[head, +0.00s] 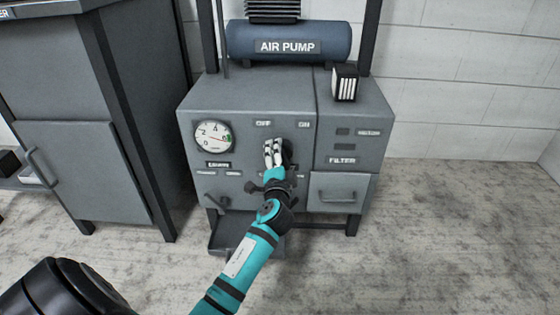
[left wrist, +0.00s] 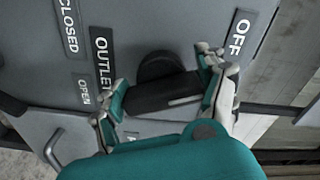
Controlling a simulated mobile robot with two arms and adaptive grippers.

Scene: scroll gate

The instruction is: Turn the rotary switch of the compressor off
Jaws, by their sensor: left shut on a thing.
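The compressor (head: 246,119) is a grey cabinet with OFF and ON labels on its front. My left gripper (head: 272,152) is at the front panel below these labels and largely covers the rotary switch. In the left wrist view, the rotary switch (left wrist: 155,96) is a dark bar handle on a round base. My left gripper (left wrist: 160,88) is shut on it, one finger at each end. A light line on the handle points right, to a spot below the OFF label (left wrist: 238,36) in that picture. The ON label (head: 304,124) is out of the left wrist view.
A pressure gauge (head: 213,137) is left of the switch. A blue air pump tank (head: 289,40) is on top. A filter drawer (head: 341,193) is at the right. A tall grey cabinet (head: 75,170) stands left. The floor at right is clear.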

